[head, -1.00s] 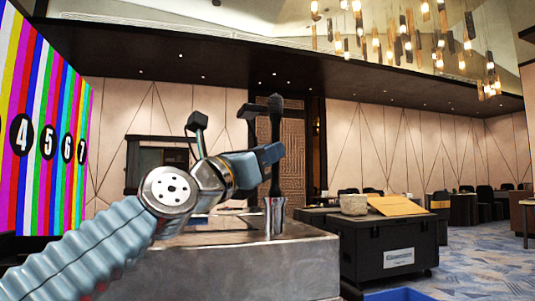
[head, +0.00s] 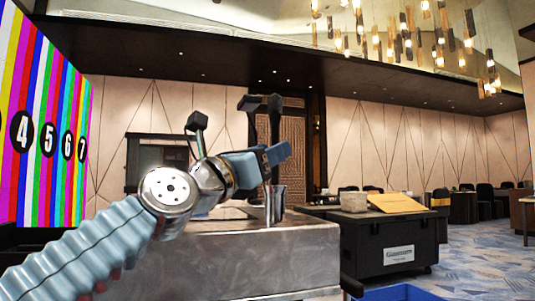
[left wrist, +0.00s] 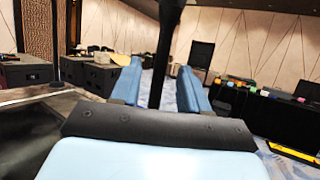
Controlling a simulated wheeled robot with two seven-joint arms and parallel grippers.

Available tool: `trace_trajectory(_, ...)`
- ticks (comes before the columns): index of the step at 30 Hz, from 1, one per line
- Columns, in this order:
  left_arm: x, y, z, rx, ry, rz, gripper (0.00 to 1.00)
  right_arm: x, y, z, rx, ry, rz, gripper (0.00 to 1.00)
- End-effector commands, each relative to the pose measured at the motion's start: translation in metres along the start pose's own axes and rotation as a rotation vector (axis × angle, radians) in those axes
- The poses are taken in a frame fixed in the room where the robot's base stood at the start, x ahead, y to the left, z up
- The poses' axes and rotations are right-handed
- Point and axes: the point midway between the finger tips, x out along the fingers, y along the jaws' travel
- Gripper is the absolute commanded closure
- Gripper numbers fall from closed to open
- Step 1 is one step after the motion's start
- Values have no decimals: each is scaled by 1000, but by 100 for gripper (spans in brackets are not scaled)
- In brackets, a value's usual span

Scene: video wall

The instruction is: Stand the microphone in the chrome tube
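The black microphone (head: 275,104) stands upright, its lower end inside the rim of the chrome tube (head: 276,206) on the metal-sided stand. How deep it sits is hidden. My left gripper (head: 270,158) is around the microphone's shaft, above the tube. Its blue fingers are open. In the left wrist view, the dark shaft (left wrist: 163,60) passes between the fingers (left wrist: 160,85) with a gap on both sides. My right gripper is in neither view.
The metal-sided stand (head: 240,262) fills the front middle. A black case (head: 388,240) with a grey block (head: 354,202) and a tan folder (head: 397,203) stands to the right. A striped video wall (head: 45,130) is at the left. A blue bin edge (head: 400,293) shows below.

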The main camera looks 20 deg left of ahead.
Motion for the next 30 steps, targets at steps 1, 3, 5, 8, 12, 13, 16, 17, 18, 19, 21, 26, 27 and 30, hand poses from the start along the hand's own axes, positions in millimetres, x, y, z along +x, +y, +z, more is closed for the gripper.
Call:
trace_trajectory(1, 0, 0, 0, 0, 0, 0, 55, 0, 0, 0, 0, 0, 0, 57)
trace_trajectory(3, 0, 0, -1, 0, 1, 0, 55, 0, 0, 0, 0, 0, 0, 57)
trace_trajectory(5, 0, 0, -1, 0, 1, 0, 55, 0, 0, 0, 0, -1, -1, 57)
trace_trajectory(8, -6, 0, -3, 0, 0, 1, 55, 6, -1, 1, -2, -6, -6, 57)
trace_trajectory(12, -34, 0, -6, 1, -2, 1, 55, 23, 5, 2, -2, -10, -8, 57)
trace_trajectory(13, -41, 0, -5, 1, -2, 1, 55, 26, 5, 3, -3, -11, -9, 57)
trace_trajectory(16, -67, 0, -5, 2, -3, 1, 55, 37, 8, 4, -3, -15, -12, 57)
trace_trajectory(17, -75, 0, -4, 2, -3, 1, 55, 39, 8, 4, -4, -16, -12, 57)
trace_trajectory(18, -84, -1, -4, 1, -2, 0, 55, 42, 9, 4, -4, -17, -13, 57)
trace_trajectory(19, -91, 0, -4, 0, -3, 1, 55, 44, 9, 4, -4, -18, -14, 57)
trace_trajectory(21, -106, 0, -2, 0, -2, 1, 55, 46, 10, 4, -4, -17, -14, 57)
trace_trajectory(26, -129, 0, -1, 0, 0, 0, 55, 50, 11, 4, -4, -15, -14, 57)
trace_trajectory(27, -133, 0, -1, 0, -1, 0, 55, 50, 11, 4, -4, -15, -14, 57)
trace_trajectory(30, -137, 0, -1, -1, 0, 0, 55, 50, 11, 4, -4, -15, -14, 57)
